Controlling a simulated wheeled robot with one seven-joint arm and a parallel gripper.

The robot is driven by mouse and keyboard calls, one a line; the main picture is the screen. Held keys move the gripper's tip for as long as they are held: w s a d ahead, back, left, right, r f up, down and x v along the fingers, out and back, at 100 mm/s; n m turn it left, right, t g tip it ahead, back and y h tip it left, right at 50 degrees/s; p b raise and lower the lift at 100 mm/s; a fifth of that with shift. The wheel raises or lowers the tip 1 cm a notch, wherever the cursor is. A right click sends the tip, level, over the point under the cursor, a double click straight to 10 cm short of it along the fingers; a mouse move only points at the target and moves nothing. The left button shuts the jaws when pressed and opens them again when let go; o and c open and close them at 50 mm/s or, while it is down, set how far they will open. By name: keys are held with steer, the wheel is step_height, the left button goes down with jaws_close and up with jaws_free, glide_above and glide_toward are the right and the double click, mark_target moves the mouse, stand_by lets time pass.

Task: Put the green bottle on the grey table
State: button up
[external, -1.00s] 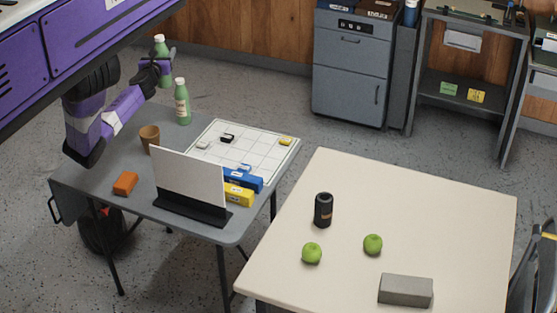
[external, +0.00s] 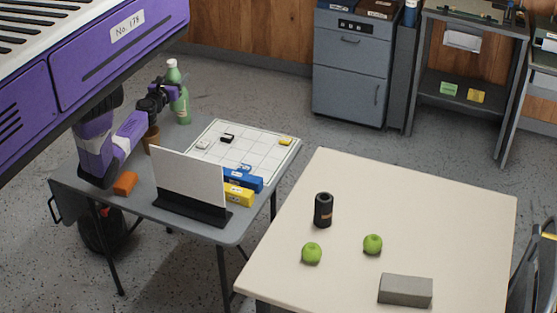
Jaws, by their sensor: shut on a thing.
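My gripper (external: 168,90) is shut on a green bottle (external: 173,74) with a pale cap, held upright at the far left part of the grey table (external: 105,172). A second green bottle (external: 183,116) stands on that table in nearly the same line of sight. The two overlap in the picture, so I cannot tell the gap between them. The fingers and the held bottle's lower part are hard to make out. I cannot tell whether its base touches the table.
On the grey table are a brown cup (external: 153,142) partly behind my arm, an orange block (external: 125,183), a white panel on a black stand (external: 188,178), a gridded board (external: 245,150), and blue (external: 243,178) and yellow (external: 238,195) boxes. A cream table (external: 440,215) stands right.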

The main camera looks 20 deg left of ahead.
step_height(320, 180, down, 14)
steer(key=b, duration=1.2)
steer(key=shift+f, duration=0.15)
steer(key=o, duration=1.3)
steer(key=shift+o, duration=0.2)
steer(key=s+d+p, duration=0.1)
steer(key=s+p, duration=0.3)
steer(key=s, duration=0.8)
steer(key=shift+d+p, duration=0.3)
steer(key=shift+p, duration=0.1)
